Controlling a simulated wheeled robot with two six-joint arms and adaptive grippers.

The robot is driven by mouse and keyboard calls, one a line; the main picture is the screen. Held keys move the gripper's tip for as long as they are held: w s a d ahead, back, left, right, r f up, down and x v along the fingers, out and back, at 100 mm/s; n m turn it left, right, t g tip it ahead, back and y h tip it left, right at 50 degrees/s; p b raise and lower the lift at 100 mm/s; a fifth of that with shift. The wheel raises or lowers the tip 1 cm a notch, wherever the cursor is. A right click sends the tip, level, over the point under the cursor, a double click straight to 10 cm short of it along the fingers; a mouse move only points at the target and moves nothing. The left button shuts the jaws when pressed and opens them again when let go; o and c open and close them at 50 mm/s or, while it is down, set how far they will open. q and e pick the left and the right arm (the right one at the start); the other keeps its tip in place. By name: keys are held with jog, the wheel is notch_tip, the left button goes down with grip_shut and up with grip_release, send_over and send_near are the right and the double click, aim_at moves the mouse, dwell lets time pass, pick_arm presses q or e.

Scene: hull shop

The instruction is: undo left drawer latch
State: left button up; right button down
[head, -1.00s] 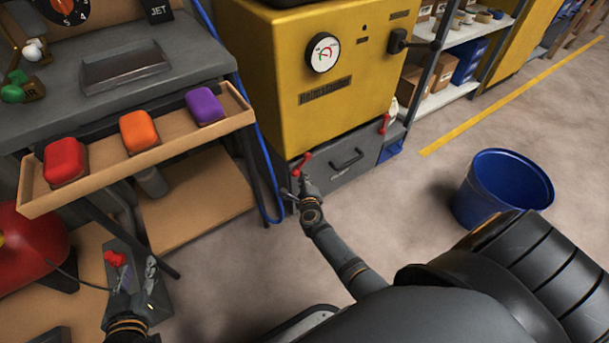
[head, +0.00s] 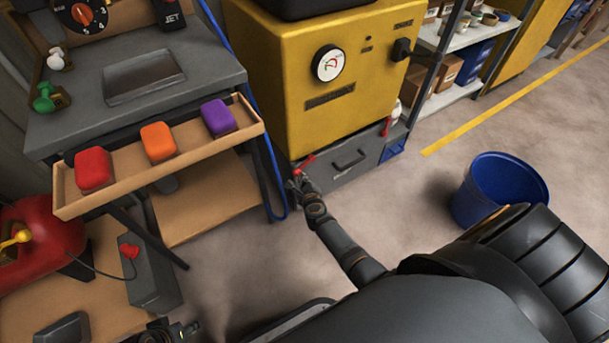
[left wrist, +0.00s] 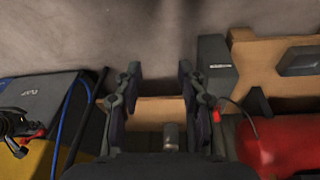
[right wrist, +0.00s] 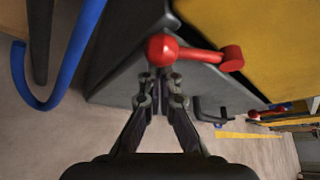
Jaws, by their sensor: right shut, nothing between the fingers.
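The grey drawer (head: 352,160) sits under the yellow cabinet and looks closed. Its left latch (head: 307,162) is a red lever at the drawer's left front corner. In the right wrist view the latch (right wrist: 205,54) shows a round red knob and a bar slanting right to a red end. My right gripper (head: 297,184) is shut and empty; in the right wrist view its fingertips (right wrist: 160,82) are just below the knob. I cannot tell whether they touch it. My left gripper (left wrist: 157,85) is open and empty, away from the drawer.
The yellow cabinet (head: 300,120) stands above the drawer; a right red latch (head: 387,126) is at the drawer's far end. A workbench with a tan tray (head: 190,155) stands left, with a blue hose (head: 272,180) between. A blue bucket (head: 500,190) stands on open floor at right.

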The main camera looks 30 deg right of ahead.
aim_at(297, 172)
pick_arm(q)
notch_tip(297, 172, up, 4)
jog(key=a+g+p, duration=0.1)
jog(key=p, duration=0.1)
pick_arm(e)
jog(key=r, duration=0.1)
jog(key=a+r+p, duration=0.1)
jog(key=r+m+p, duration=0.1)
jog(key=shift+s+a+r+y, duration=0.1)
jog(key=shift+a+r+y, duration=0.1)
jog(key=shift+a+y, duration=0.15)
pick_arm(q)
notch_tip(297, 172, down, 9)
jog(key=a+y, duration=0.1)
jog(key=a, duration=0.1)
jog(key=shift+s+a+g+p, duration=0.15)
jog(key=shift+s+g+p, duration=0.05)
jog(key=shift+g+p, duration=0.15)
pick_arm(e)
jog(key=shift+r, duration=0.15)
pick_arm(q)
jog(key=shift+r, duration=0.1)
pick_arm(e)
jog(key=shift+a, duration=0.1)
pick_arm(q)
jog(key=shift+w+r, duration=0.1)
